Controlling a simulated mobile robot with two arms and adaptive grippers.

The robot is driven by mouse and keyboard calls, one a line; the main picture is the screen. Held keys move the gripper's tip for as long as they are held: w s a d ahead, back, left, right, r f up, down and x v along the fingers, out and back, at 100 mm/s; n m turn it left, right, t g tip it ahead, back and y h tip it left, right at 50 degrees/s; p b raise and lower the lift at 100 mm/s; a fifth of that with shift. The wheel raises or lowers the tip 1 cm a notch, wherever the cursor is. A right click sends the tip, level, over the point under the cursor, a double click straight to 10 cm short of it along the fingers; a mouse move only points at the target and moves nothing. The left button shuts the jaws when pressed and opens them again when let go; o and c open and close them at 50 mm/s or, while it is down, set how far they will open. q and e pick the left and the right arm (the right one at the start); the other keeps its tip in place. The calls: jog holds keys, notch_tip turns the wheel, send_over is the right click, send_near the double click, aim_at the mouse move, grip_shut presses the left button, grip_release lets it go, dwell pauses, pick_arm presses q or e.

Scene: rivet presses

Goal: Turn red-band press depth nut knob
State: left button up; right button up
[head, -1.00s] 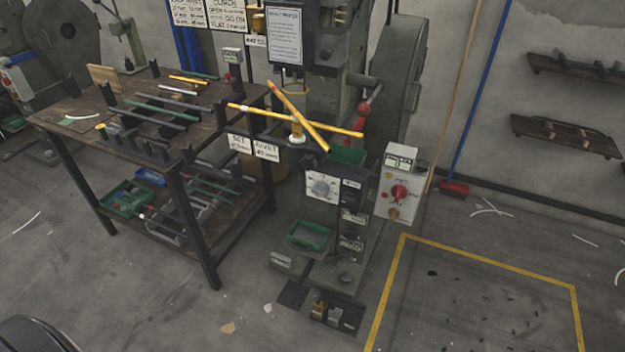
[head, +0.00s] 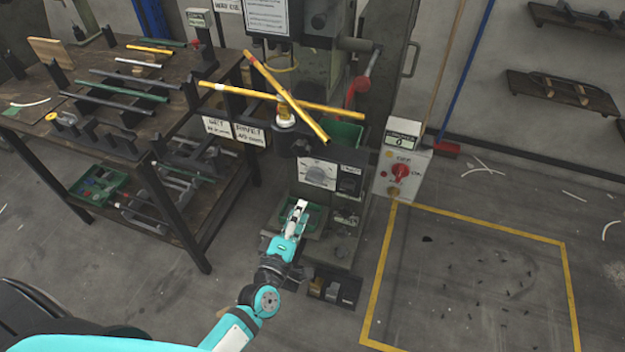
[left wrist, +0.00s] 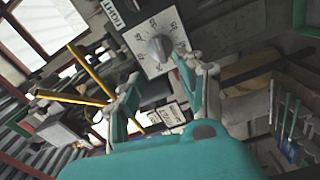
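The depth knob (head: 319,173) is a grey round knob on a white dial plate with markings, on the front of the press (head: 330,200). It also shows in the left wrist view (left wrist: 160,47), near the top middle. My left gripper (head: 299,207) is below and a little left of the knob, apart from it, in front of the press's lower part. In the left wrist view its two fingers (left wrist: 158,72) stand apart with nothing between them, and the knob lies beyond them. I cannot make out a red band. My right gripper is in neither view.
Crossed yellow rods (head: 315,125) sit on the press above the dial. A control box with a red switch (head: 401,170) stands to the right. A green tray (head: 316,217) is partly behind my gripper. A workbench (head: 30,120) with rods is at left. Yellow-marked floor at right is mostly clear.

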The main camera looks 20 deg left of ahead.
aim_at(313, 182)
pick_arm(q)
jog(key=w, duration=0.9)
jog(key=shift+w+d, duration=0.15)
jog(key=shift+w, duration=0.7)
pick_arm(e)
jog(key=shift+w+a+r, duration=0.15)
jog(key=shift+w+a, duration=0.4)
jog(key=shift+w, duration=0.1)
pick_arm(q)
grip_shut()
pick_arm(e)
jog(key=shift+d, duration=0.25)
